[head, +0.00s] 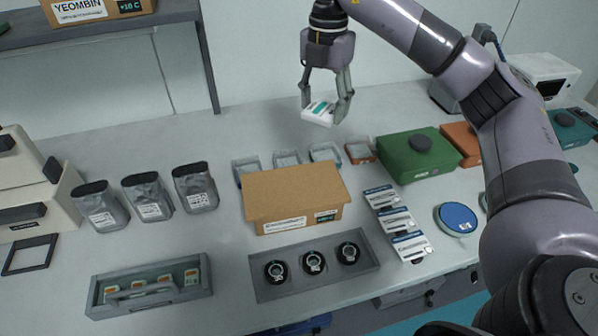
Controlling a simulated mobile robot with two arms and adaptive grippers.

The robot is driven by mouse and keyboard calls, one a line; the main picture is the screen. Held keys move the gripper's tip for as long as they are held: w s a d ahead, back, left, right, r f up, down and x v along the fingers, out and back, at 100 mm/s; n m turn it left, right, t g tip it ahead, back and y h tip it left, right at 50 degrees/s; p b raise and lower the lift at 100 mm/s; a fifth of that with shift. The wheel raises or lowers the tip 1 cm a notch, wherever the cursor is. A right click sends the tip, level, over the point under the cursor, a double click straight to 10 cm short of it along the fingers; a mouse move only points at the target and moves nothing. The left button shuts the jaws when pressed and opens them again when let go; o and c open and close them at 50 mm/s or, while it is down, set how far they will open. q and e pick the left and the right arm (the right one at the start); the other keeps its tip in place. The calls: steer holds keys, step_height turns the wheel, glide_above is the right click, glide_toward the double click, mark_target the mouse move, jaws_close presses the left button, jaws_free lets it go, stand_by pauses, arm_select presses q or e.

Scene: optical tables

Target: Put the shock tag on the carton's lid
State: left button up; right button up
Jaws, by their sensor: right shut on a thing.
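My right gripper (327,103) is shut on a small white tag with a teal patch (317,112), which appears to be the shock tag. It holds the tag in the air, above and behind the carton. The brown carton (296,191) stands closed in the middle of the table. Its lid is bare, and a white label and a dark label show on its front. The tag and the carton's lid are apart. My left gripper is not in view.
Small grey trays (287,158) stand right behind the carton. A grey holder with three round black parts (313,264) lies in front. White-and-blue packets (394,221) and a green case (415,158) are at right. Silver pouches (148,196) stand left.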

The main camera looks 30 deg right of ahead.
step_height(320, 180, down, 6)
steer(key=s+b, duration=0.1)
steer(key=s, duration=0.1)
glide_above(320, 182)
step_height(320, 182, down, 7)
steer(key=shift+d+f+p, duration=0.1)
steer(key=shift+p, duration=0.2)
steer(key=shift+s+f, duration=0.1)
steer(key=shift+f, duration=0.5)
step_height(320, 182, down, 4)
steer(key=shift+r+p, duration=0.1)
steer(key=shift+p, duration=0.25)
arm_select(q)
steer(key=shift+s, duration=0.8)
arm_select(e)
steer(key=shift+f, duration=0.25)
steer(key=o, duration=1.1)
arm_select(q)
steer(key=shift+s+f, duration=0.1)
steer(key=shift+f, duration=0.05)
